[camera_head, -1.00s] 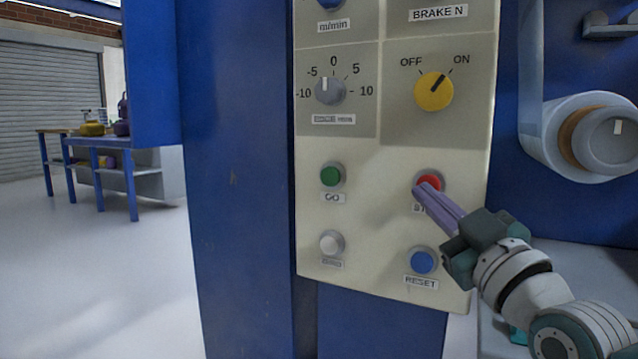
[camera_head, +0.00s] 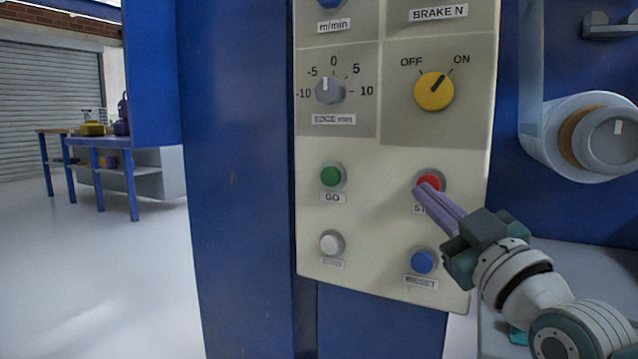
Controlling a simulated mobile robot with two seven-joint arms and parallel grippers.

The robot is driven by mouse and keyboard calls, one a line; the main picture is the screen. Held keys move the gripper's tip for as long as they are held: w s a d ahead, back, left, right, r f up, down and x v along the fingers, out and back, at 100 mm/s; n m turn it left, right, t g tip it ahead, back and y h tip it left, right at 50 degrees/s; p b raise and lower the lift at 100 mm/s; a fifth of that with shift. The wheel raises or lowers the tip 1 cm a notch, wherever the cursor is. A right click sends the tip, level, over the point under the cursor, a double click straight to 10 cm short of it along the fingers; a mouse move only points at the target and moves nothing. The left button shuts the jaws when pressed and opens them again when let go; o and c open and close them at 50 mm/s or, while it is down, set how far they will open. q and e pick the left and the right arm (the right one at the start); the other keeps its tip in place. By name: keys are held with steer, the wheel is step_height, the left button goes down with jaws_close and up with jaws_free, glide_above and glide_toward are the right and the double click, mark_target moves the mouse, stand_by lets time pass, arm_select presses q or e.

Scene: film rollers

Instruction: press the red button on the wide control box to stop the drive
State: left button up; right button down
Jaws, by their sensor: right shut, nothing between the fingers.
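The wide control box (camera_head: 385,215) is a cream panel on a blue machine frame, in the middle of the head view. Its red button (camera_head: 431,181) sits at the right, above a label that is partly hidden by my fingers. My right gripper (camera_head: 421,190) comes in from the lower right, shut and empty. Its purple fingertips overlap the lower left of the red button; they look to be at its face, but I cannot tell whether they touch or press it. My left gripper is not in view.
Close by on the panel are the green GO button (camera_head: 331,176), a white button (camera_head: 331,243) and the blue RESET button (camera_head: 422,262). A yellow OFF/ON knob (camera_head: 434,91), turned toward ON, and a grey knob (camera_head: 330,90) are above. A film roll (camera_head: 585,137) is at the right.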

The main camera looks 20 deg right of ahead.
steer(key=shift+d, duration=0.1)
steer(key=shift+w+d, duration=0.25)
steer(key=shift+w, duration=0.05)
steer(key=shift+w+d+b, duration=0.3)
steer(key=shift+d, duration=0.05)
stand_by(0.8)
steer(key=shift+s+a+p, duration=0.6)
steer(key=shift+a+p, duration=0.1)
steer(key=shift+p, duration=0.05)
